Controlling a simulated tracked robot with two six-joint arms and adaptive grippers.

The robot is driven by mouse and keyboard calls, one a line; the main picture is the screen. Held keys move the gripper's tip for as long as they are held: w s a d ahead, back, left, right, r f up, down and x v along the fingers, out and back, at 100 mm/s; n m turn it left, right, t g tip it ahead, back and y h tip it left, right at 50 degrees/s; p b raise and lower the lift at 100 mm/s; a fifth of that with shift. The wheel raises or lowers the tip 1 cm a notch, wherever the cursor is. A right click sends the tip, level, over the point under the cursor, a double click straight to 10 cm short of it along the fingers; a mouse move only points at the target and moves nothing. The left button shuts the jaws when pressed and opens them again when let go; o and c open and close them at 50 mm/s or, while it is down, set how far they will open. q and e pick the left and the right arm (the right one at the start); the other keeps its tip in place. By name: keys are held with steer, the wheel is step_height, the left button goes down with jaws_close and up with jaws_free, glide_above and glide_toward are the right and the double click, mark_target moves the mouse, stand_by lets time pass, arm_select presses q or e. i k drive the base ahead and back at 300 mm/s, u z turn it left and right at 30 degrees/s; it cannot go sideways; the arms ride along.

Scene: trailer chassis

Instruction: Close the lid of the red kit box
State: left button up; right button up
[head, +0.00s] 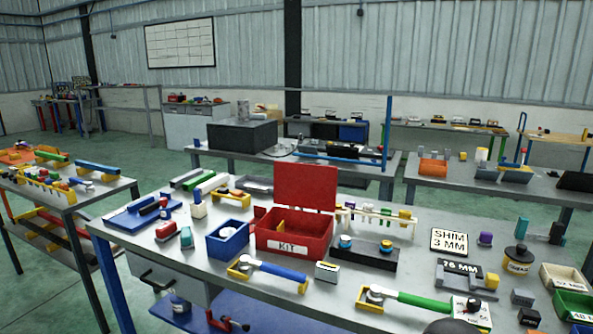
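The red kit box (292,247) stands on the grey workbench in the middle of the head view, with a white "KIT" label on its front. Its red lid (305,186) is open and stands up at the back of the box. Part of the inside shows, with a yellow piece (281,227) in it. I cannot make out either of my grippers in this view.
A blue open box (227,240) stands just left of the kit box. A blue-handled tool (270,269) and a small pale block (327,271) lie in front. A black holder (362,253) with round pieces is at the right. A rack of tubes (376,214) stands behind.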

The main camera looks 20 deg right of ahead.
mark_target(313, 185)
steer(key=z, duration=0.15)
steer(key=i, duration=0.85)
steer(key=u, duration=0.05)
